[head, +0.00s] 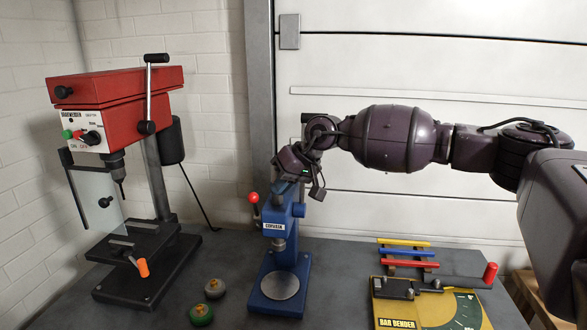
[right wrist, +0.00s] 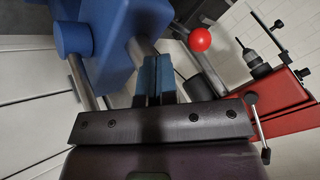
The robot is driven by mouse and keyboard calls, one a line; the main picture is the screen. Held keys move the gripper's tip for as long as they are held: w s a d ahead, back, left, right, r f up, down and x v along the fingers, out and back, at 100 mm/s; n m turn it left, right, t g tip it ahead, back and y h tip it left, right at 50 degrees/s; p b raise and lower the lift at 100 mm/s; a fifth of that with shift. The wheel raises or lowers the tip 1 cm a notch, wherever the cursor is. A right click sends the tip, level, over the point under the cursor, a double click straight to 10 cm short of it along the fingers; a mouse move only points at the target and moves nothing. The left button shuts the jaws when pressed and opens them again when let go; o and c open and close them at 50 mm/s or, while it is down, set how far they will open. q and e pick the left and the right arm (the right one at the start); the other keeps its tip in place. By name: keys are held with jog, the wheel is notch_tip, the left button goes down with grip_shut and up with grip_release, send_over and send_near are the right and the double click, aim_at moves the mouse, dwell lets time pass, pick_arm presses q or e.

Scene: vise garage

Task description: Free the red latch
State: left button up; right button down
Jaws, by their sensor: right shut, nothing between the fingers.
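No part that I can clearly name as a red latch shows. The blue press (head: 280,240) stands on the bench, with a white label on its front. A red ball knob (head: 253,197) sits on its lever at the left; in the right wrist view the red ball (right wrist: 200,39) shows just right of the fingers. My right gripper (head: 281,186) is at the top of the press, close to its blue head; I cannot tell if it touches. In the right wrist view its fingers (right wrist: 158,78) are together and empty, beside the blue press body (right wrist: 130,35). My left gripper is not in view.
A red drill press (head: 115,95) stands at the left. Two round weights, one green-edged (head: 201,315) and one grey-green (head: 214,288), lie left of the blue press. A yellow bar bender (head: 430,305) with a red handle (head: 490,272) and coloured bars (head: 405,253) is at the right.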

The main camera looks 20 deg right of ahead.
jog(key=shift+a, duration=1.05)
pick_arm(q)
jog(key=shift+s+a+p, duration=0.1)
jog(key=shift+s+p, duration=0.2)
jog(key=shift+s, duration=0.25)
pick_arm(e)
jog(key=shift+a+f, duration=0.15)
jog(key=shift+a, duration=0.2)
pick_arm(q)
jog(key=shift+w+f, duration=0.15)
pick_arm(e)
jog(key=shift+s, duration=0.1)
pick_arm(q)
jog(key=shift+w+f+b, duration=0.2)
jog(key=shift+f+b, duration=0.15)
jog(key=shift+b, duration=0.45)
pick_arm(e)
jog(key=shift+s+a+f+t, duration=0.1)
jog(key=shift+s+a+t, duration=0.1)
jog(key=shift+t, duration=0.1)
